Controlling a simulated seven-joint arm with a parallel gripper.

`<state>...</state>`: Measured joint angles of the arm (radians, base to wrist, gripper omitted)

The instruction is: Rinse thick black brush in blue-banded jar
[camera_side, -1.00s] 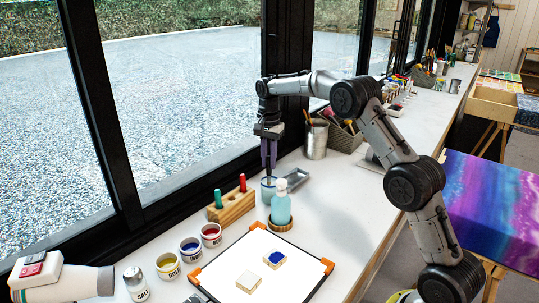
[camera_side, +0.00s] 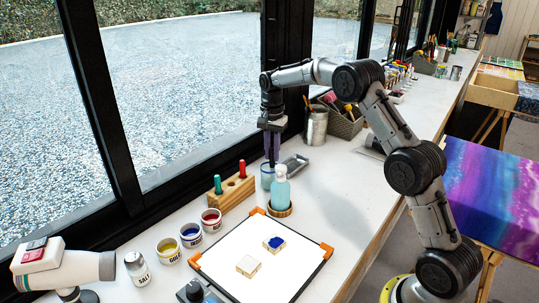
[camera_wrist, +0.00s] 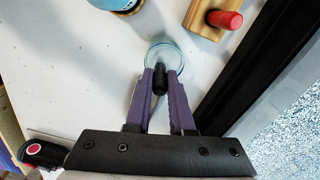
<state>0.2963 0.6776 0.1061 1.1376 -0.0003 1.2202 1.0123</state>
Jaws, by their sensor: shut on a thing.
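My gripper (camera_side: 272,155), with purple fingers, points down above the blue-banded jar (camera_side: 266,181). It is shut on the thick black brush (camera_wrist: 160,80), which shows as a short dark piece between the fingertips (camera_wrist: 160,92) in the wrist view. The brush's lower end reaches into the jar's round mouth (camera_wrist: 178,48). The jar is clear glass and bluish, and the bottle partly covers it in the side view. I cannot tell how deep the brush tip is or whether it touches the glass.
A white board (camera_side: 262,262) with two small blocks lies nearer. The window frame (camera_side: 287,75) is close behind my gripper.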

